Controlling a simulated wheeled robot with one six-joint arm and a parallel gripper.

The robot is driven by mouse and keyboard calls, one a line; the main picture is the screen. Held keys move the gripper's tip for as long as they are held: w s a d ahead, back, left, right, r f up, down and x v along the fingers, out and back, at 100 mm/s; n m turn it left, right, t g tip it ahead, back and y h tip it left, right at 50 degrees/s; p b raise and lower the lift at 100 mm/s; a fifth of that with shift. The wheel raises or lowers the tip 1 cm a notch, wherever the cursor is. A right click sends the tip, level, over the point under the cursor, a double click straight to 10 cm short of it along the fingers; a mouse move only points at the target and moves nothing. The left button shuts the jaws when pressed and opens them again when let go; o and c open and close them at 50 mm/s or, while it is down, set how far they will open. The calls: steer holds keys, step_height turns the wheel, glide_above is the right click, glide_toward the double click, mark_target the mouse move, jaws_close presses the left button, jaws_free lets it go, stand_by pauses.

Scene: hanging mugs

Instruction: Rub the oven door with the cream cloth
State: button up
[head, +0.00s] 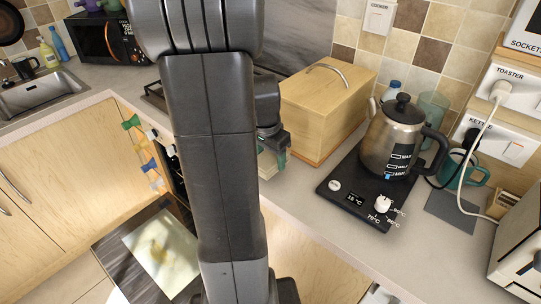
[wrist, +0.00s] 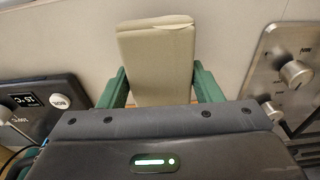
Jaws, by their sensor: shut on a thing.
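My gripper (wrist: 159,72) has green fingers and is shut on the cream cloth (wrist: 156,50), a folded, flat block. In the head view my gripper (head: 273,150) is beside the wooden box, above the counter's front edge, and the cloth (head: 267,165) shows only partly behind my arm. What looks like the oven door (head: 158,252) hangs lowered at the bottom left, a dark frame around a pale pane with a yellow-brown smear. Its right side is hidden by my arm. The cloth is apart from it.
Coloured knobs (head: 150,165) line the front edge by the oven. A wooden box (head: 322,105) stands right of my gripper, then a kettle (head: 392,140) on its black base (head: 345,190). The wrist view shows a steel panel with knobs (wrist: 296,73) at right.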

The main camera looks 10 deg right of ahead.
steer(key=shift+f+b, duration=1.5)
steer(key=shift+f, duration=0.55)
steer(key=o, duration=1)
steer(key=shift+r, duration=0.1)
steer(key=shift+c, duration=0.2)
steer(key=shift+o, duration=1.2)
steer(key=shift+r+p, duration=0.25)
steer(key=shift+p, duration=0.05)
steer(key=c, duration=1.3)
steer(key=shift+o, duration=0.2)
steer(key=shift+r+p, duration=2.3)
steer(key=shift+r, duration=0.75)
